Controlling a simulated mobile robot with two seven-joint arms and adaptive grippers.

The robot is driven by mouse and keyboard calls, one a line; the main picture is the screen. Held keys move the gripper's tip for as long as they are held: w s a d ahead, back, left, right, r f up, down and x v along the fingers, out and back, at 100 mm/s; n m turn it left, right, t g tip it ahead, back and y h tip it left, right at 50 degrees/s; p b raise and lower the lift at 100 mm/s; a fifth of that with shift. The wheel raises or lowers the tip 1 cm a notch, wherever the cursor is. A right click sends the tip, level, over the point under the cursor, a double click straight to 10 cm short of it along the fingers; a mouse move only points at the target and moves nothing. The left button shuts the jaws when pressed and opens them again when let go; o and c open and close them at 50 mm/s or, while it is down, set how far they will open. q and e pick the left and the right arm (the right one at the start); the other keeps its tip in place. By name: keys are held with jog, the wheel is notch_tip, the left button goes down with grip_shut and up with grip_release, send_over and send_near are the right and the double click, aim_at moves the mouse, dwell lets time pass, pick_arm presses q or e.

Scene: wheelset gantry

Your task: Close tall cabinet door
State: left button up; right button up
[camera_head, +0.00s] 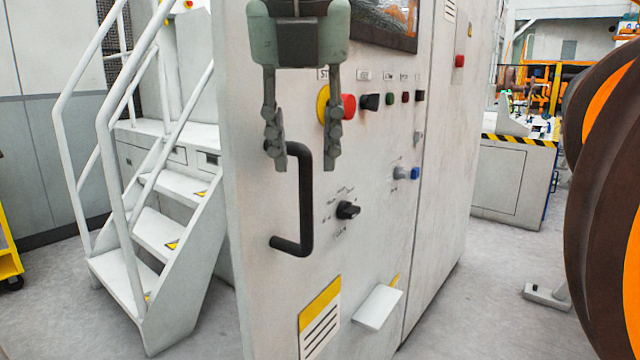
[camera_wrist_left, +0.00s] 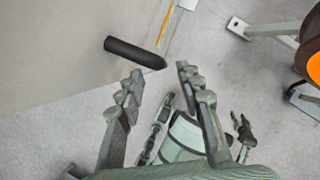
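The tall grey cabinet door (camera_head: 270,255) fills the middle of the head view and carries buttons and knobs. Its black bar handle (camera_head: 305,200) is upright on the left part; it also shows in the left wrist view (camera_wrist_left: 132,52). How far the door stands open is not clear. My left gripper (camera_head: 303,160) hangs from the top in front of the handle's upper part, fingers apart, with nothing between them. In the left wrist view, the left gripper (camera_wrist_left: 158,78) is open and the handle lies beyond its fingertips. My right gripper (camera_wrist_left: 202,118) appears lower there, its fingers spread.
White steps with railings (camera_head: 160,240) stand to the left of the door. A small shelf (camera_head: 377,307) juts from the panel low down. A large brown and orange wheel (camera_head: 600,200) stands at the right.

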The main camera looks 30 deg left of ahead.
aim_at(304, 175)
pick_arm(q)
jog(key=x, duration=0.6)
jog(key=shift+a+f, duration=0.1)
jog(key=shift+f, duration=0.3)
grip_shut()
